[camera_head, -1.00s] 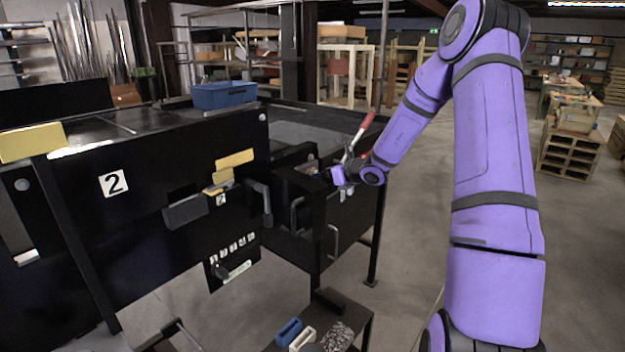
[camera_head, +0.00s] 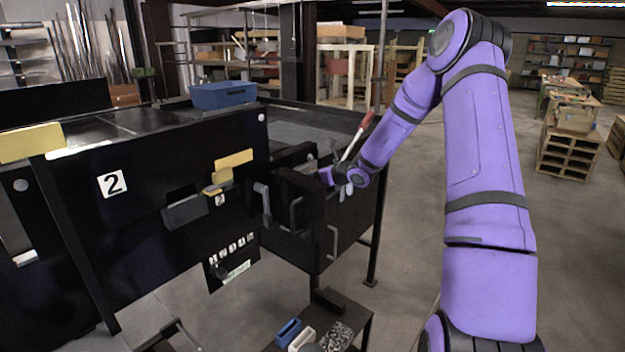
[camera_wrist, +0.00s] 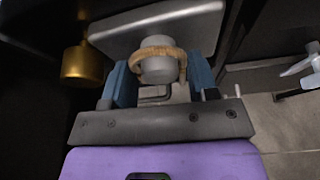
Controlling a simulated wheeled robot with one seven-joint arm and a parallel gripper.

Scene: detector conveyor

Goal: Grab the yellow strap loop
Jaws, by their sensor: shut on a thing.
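The yellow strap loop (camera_wrist: 150,79) shows in the wrist view as a tan-yellow band around the front of a grey round knob. The knob stands out from a grey metal block. My gripper (camera_wrist: 160,82) has one blue finger on each side of the loop and is shut on it. The loop still sits around the knob. In the head view my gripper (camera_head: 327,177) is at the black open-topped box on the right end of the machine; the loop cannot be made out there.
A brass cylinder (camera_wrist: 84,64) is left of the fingers. A red-and-white lever (camera_head: 357,138) stands close to my wrist. Black box walls (camera_head: 345,222) with handles surround the gripper area. A blue bin (camera_head: 223,95) sits on the machine.

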